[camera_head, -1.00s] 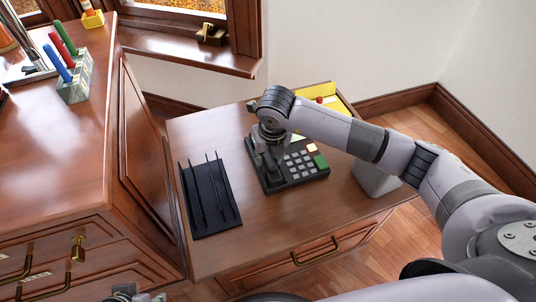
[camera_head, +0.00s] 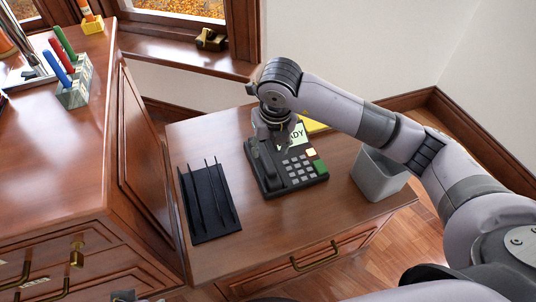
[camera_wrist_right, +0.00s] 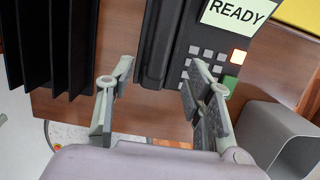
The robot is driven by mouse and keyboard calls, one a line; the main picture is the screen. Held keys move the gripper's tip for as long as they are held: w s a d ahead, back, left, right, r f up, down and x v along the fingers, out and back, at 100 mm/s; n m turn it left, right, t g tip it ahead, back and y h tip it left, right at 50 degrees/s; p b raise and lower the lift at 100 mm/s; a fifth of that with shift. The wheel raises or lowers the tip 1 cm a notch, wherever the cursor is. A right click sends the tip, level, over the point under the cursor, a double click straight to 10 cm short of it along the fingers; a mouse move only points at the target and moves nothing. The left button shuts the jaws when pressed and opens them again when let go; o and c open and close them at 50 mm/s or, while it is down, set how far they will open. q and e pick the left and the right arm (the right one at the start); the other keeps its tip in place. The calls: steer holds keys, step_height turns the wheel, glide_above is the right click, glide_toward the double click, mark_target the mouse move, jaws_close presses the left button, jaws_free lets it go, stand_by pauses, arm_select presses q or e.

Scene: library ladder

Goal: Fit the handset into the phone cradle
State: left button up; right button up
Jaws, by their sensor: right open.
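The dark phone (camera_head: 300,180) stands on the low cabinet top, with a keypad and a lit READY screen. The black handset (camera_head: 267,165) lies lengthwise along the phone's left side, in the cradle area; it also shows in the right wrist view (camera_wrist_right: 158,45). It looks flat there, but the cradle beneath it is hidden. My right gripper (camera_head: 275,140) is open above the handset's far part. In the right wrist view its fingers (camera_wrist_right: 160,78) stand apart on either side of the handset, not closed on it. A small grey piece at the bottom left edge may be my left gripper (camera_head: 124,296).
A black slotted rack (camera_head: 212,222) lies left of the phone. A grey bin (camera_head: 378,180) stands to its right, and a yellow item (camera_head: 315,126) lies behind it. The taller wooden cabinet (camera_head: 135,150) bounds the left side. Bare wood is free in front of the phone.

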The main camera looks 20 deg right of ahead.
steer(key=v, duration=0.3)
steer(key=shift+s+r, duration=0.1)
steer(key=shift+r, duration=0.3)
